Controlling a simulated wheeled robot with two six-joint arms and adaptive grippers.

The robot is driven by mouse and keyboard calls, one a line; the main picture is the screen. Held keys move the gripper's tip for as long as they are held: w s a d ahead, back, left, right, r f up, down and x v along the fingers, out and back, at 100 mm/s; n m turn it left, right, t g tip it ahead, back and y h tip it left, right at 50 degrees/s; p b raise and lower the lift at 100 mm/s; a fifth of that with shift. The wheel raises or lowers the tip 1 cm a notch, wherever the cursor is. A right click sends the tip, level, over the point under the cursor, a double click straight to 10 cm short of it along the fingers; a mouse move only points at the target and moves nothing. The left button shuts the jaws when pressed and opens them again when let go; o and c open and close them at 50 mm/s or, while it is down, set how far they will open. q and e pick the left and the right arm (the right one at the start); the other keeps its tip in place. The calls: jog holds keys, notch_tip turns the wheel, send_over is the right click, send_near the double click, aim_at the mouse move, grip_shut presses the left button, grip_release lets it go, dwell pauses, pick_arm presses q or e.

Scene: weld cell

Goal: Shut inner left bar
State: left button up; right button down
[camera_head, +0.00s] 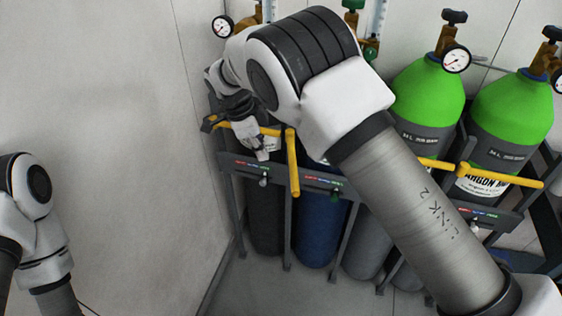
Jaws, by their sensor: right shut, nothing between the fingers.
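A yellow bar (292,162) at the left bay of the cylinder rack points out from the rack toward me, angled down in the picture. Another yellow bar (222,124) runs across the front of the leftmost cylinder, partly hidden by my gripper. I cannot tell for certain which one is the inner left bar. My right gripper (262,153) is shut and empty, fingers pointing down, in front of the leftmost cylinder and left of the outward-pointing bar. A small gap seems to separate them. My left arm shows at the left edge, its gripper out of view.
The rack (318,182) holds a dark cylinder (266,215), a blue cylinder (320,225) and green-topped argon cylinders (430,92). A yellow bar (500,176) crosses the right bay. A grey wall (120,110) stands close on the left. My right arm hides the rack's middle.

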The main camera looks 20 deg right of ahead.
aim_at(292, 162)
pick_arm(q)
notch_tip(292, 162, up, 3)
jog(key=shift+f+p, duration=0.1)
jog(key=shift+p, duration=1.15)
pick_arm(e)
jog(key=s+d+f, duration=0.1)
jog(key=d+f, duration=0.4)
jog(key=shift+s, duration=0.15)
pick_arm(q)
jog(key=shift+w+a, duration=0.1)
pick_arm(e)
jog(key=shift+f, duration=0.1)
